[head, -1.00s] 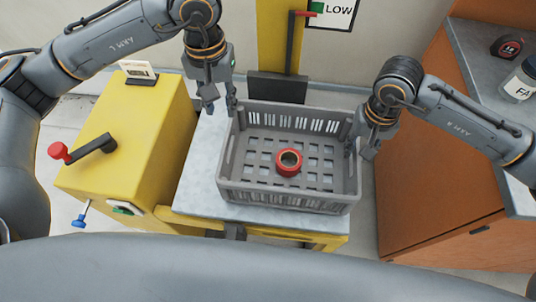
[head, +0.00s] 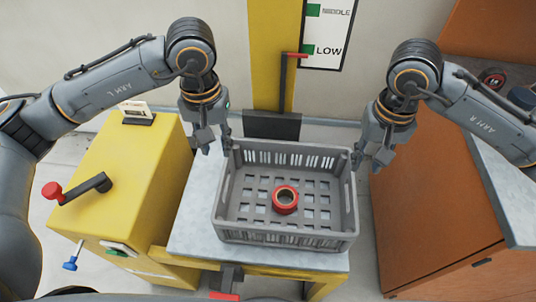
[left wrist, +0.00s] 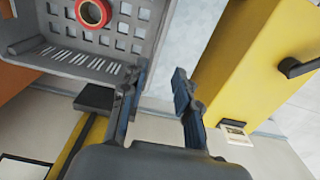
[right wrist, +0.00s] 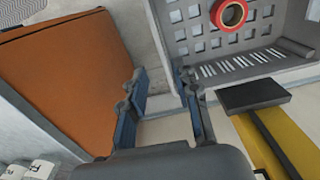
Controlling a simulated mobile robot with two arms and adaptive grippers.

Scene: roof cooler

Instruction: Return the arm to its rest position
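A grey plastic crate (head: 232,232) sits level on a light metal platform (head: 195,225) with a red ring-shaped roll (head: 285,198) lying in it. My left gripper (head: 217,148) is near the crate's back left corner. Its fingers are apart and empty in the left wrist view (left wrist: 158,90), with one finger overlapping the crate's edge. My right gripper (head: 367,163) is near the back right corner. Its fingers are also apart with nothing between them in the right wrist view (right wrist: 162,88). Whether a fingertip touches the crate cannot be told.
A yellow box with a crank (head: 82,188) stands left of the platform. A yellow post (head: 270,60) with a red-tipped lever rises behind it, next to a sign reading LOW (head: 327,45). An orange cabinet (head: 430,215) with a grey top stands on the right.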

